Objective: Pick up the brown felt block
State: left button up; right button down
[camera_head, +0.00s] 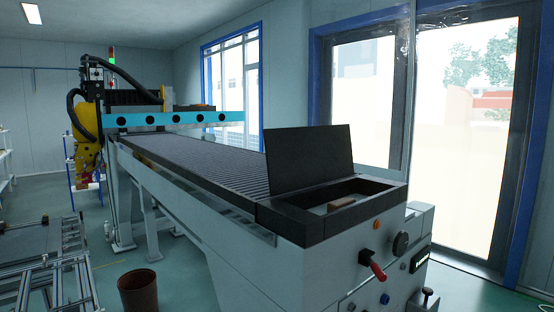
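A small brown block (341,204), apparently the felt block, lies in the black-rimmed recess at the near end of the long machine. The recess's front rim hides its lower part. A dark flat lid (309,158) stands up, tilted, along the recess's left and back side. Neither of my grippers shows in the head view.
A long ribbed machine bed (205,158) runs back to a blue-barred gantry (175,118). A red handle (372,266) sticks out of the machine's front. A brown bin (138,293) and metal frames (45,262) stand on the floor at left.

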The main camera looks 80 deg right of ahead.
aim_at(334, 205)
jog(key=i+z, duration=0.3)
jog(key=z, duration=0.15)
jog(key=i+z, duration=0.3)
jog(key=z, duration=0.2)
jog(key=i+j+z, duration=0.15)
jog(key=i+z, duration=0.15)
jog(key=z, duration=0.15)
jog(key=i+z, duration=0.2)
jog(key=z, duration=0.25)
jog(key=i+z, duration=0.15)
jog(key=z, duration=0.35)
jog(key=i+j+z, duration=0.15)
jog(key=z, duration=0.3)
jog(key=i+j+z, duration=0.15)
jog(key=z, duration=0.35)
